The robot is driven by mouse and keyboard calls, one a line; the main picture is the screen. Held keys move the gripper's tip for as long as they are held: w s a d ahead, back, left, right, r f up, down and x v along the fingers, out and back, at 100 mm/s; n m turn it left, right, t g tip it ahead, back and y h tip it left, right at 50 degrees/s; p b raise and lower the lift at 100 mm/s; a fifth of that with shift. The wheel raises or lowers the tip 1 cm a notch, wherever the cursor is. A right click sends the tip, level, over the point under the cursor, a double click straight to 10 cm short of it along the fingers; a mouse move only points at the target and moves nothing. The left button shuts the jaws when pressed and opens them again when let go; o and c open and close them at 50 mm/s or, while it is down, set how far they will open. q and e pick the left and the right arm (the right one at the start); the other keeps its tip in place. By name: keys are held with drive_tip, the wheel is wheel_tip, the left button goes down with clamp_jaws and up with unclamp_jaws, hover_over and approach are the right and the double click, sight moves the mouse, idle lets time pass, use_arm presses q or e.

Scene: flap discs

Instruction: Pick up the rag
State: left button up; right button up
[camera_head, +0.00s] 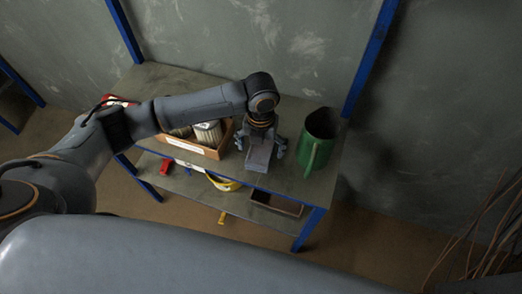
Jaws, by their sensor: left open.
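My left arm reaches in from the left over the top of a blue-framed shelf unit (330,181). My left gripper (262,148) points down and is open. Its fingers stand on either side of a flat, pale grey piece (258,158) on the shelf top, which looks like the rag, though its cloth texture cannot be made out. Whether the fingers touch it cannot be told. The gripper hides its back part. My right gripper is not in view.
A green jug (319,143) stands close to the right of the gripper. A cardboard box (217,153) with a ribbed cylinder (208,133) in it is on the left. The lower shelf holds a yellow round item (223,184) and a dark tray (276,204).

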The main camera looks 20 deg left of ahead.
use_arm(q)
drive_tip(key=shift+f, duration=0.25)
drive_tip(key=c, duration=1.2)
drive_tip(key=shift+c, duration=0.2)
drive_tip(key=shift+r, duration=0.15)
drive_tip(key=shift+r, duration=0.7)
drive_tip(key=s+r, duration=0.1)
drive_tip(key=r, duration=0.1)
drive_tip(key=s+r, duration=0.2)
drive_tip(key=s+a+r, duration=0.1)
drive_tip(key=r, duration=0.2)
drive_tip(key=shift+s, duration=0.15)
drive_tip(key=s+a+r, duration=0.1)
drive_tip(key=s+r, duration=0.3)
drive_tip(key=s, duration=0.5)
drive_tip(key=shift+s+a+r, duration=0.2)
drive_tip(key=shift+s+a, duration=0.05)
drive_tip(key=shift+a, duration=0.1)
